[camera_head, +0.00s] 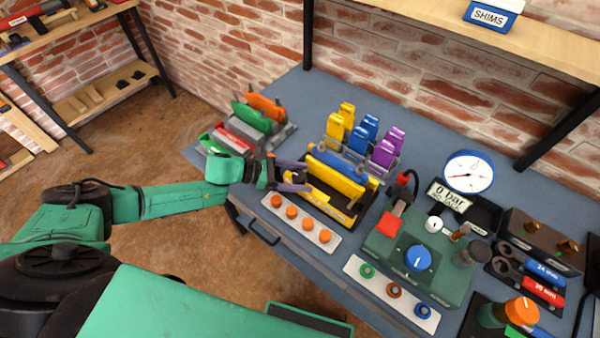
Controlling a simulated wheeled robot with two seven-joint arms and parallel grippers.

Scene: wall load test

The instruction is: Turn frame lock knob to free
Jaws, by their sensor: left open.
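A black frame with yellow bars (337,174) stands on the blue bench (310,97). I cannot clearly pick out its lock knob or read a free mark; part of the frame's left side is behind my gripper. My left gripper (303,176) reaches in from the left at the frame's left end. Its two purple-grey fingers are apart, one above the other in the picture, and I cannot tell whether they touch anything. My right gripper is not in view.
A green box with a blue knob (418,258) stands right of the frame, near a round gauge (469,172). A white strip with orange knobs (301,221) lies at the front edge. Clamp racks (254,121) stand behind the gripper. A shelf (455,25) overhangs the back.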

